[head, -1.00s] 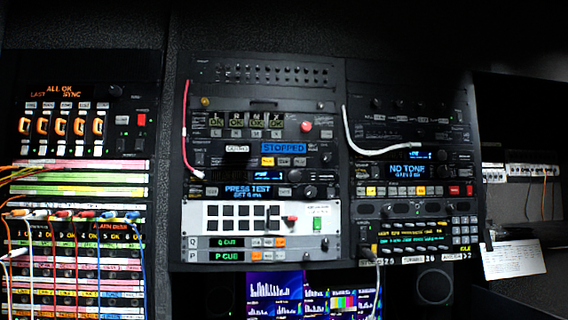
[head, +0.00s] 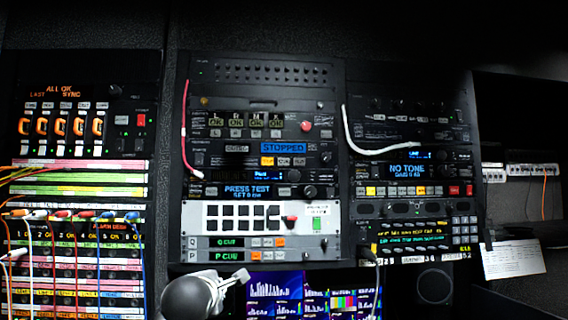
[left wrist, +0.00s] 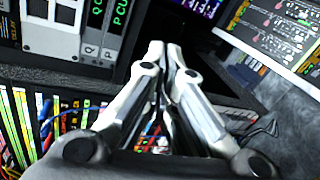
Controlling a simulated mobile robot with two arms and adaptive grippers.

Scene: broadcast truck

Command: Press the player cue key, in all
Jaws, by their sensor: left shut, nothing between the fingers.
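In the head view the lower middle of the rack holds a light panel row marked P with a green display reading like P CUE (head: 229,256). A similar Q row (head: 228,242) sits directly above it. Each row has small white and orange keys (head: 266,256) right of its display. My left gripper (head: 242,277) is below the P row, apart from it, its fingers pointing right. In the left wrist view the shut, empty fingertips (left wrist: 166,50) are beside the rack edge, with the P display (left wrist: 119,11) at upper left. My right gripper is not in view.
A white panel of dark square keys (head: 243,217) is above the rows. A blue STOPPED display (head: 284,147) is higher up. Monitors (head: 275,289) show below the rack. Patch cables (head: 70,215) hang at left, and a white cable (head: 375,144) loops at right.

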